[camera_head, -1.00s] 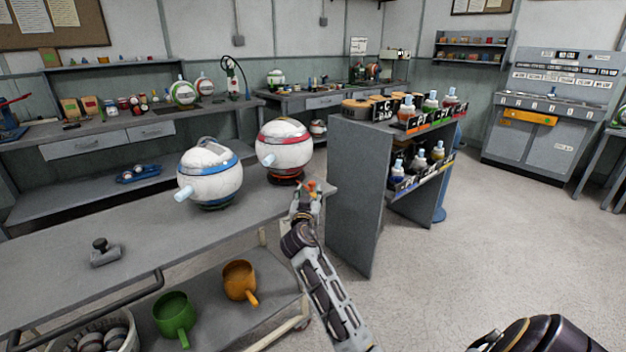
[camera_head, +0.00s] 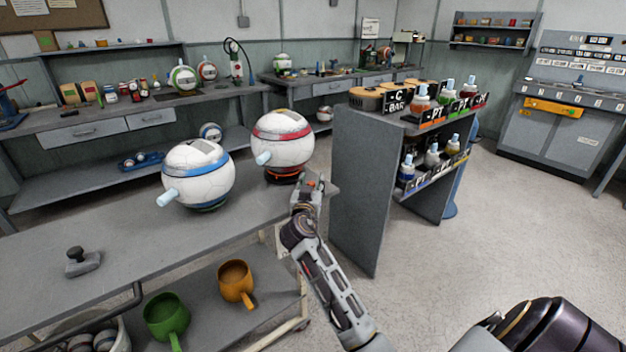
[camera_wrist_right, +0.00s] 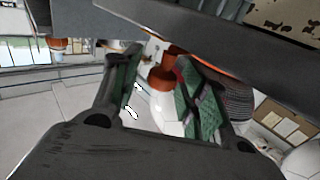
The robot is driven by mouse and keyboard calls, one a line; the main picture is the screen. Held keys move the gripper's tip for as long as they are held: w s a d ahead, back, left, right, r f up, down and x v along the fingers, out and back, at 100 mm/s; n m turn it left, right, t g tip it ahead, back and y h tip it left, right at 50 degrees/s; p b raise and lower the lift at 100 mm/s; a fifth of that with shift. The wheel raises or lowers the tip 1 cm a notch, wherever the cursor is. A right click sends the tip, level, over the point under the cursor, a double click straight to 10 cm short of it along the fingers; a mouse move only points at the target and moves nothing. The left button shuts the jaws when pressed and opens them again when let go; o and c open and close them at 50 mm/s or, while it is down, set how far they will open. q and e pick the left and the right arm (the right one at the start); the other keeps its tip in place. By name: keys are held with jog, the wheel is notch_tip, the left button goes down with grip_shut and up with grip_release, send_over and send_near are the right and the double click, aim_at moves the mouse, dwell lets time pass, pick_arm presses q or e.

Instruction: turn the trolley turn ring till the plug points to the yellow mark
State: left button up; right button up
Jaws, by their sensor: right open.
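A white ball with a red band (camera_head: 282,143) sits near the trolley's (camera_head: 110,240) right end, on a dark base with a red-orange ring (camera_head: 284,177). Its pale blue plug (camera_head: 263,158) points left toward the viewer. A second white ball with a blue band (camera_head: 198,172) stands to its left, its plug (camera_head: 168,197) also pointing left. I cannot make out a yellow mark. My right gripper (camera_head: 310,183) is open, just right of the ring at the trolley's corner. In the wrist view an orange-red part (camera_wrist_right: 163,78) shows between its green-padded fingers; contact cannot be told.
A grey handle-like block (camera_head: 82,262) lies on the trolley. A grey rack (camera_head: 368,190) with bottles stands close to the right of my gripper. Open floor lies farther right.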

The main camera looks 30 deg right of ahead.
jog(key=shift+w+d, duration=0.1)
jog(key=shift+w, duration=0.05)
jog(key=shift+r, duration=0.1)
grip_shut()
dwell(0.3)
